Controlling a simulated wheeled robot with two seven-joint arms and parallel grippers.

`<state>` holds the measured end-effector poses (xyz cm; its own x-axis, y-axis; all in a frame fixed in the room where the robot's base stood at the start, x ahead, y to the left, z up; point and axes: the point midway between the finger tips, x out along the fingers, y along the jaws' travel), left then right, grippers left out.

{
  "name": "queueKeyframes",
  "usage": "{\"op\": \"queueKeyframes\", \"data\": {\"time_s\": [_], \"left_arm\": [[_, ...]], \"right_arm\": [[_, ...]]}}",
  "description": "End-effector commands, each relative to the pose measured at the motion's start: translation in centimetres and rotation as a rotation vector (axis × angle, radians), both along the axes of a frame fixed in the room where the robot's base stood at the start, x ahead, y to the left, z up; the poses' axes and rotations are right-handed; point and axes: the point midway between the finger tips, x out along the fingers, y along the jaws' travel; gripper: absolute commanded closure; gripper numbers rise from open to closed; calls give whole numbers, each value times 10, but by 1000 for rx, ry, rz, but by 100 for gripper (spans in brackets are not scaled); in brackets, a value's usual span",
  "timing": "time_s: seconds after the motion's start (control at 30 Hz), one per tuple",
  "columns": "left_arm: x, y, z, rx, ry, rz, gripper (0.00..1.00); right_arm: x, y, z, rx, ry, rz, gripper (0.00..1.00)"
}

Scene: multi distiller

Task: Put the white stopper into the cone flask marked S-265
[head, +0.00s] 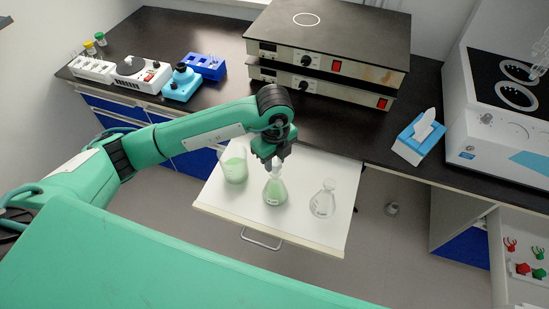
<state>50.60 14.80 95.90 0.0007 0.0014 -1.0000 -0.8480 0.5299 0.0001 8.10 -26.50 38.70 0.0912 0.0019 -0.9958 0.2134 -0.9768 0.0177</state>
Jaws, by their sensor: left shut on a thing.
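A cone flask (275,192) with green liquid stands on the white pull-out board. A second cone flask (323,202), clear and seemingly empty, stands to its right. Both have small marks too small to read, so I cannot tell which is S-265. My left gripper (274,164) points down right above the mouth of the green-liquid flask. It is shut on a small pale thing, apparently the white stopper, mostly hidden by the fingers. I cannot tell whether it touches the flask's mouth. My right gripper is not in view.
A beaker (235,168) with pale green liquid stands close left of the flask. The white board (300,226) is bare at its front. Stacked hotplates (325,75), a tissue box (418,139) and a blue device (183,83) stand on the dark bench. An open drawer (522,290) is at right.

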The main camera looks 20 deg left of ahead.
Motion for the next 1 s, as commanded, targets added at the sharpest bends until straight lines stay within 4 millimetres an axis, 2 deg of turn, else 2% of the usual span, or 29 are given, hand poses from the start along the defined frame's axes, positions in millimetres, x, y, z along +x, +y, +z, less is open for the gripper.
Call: {"op": "queueKeyframes", "data": {"time_s": [1.0], "left_arm": [[0, 0, -22, 1, 1, 0, 91]], "right_arm": [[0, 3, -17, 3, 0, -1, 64]]}}
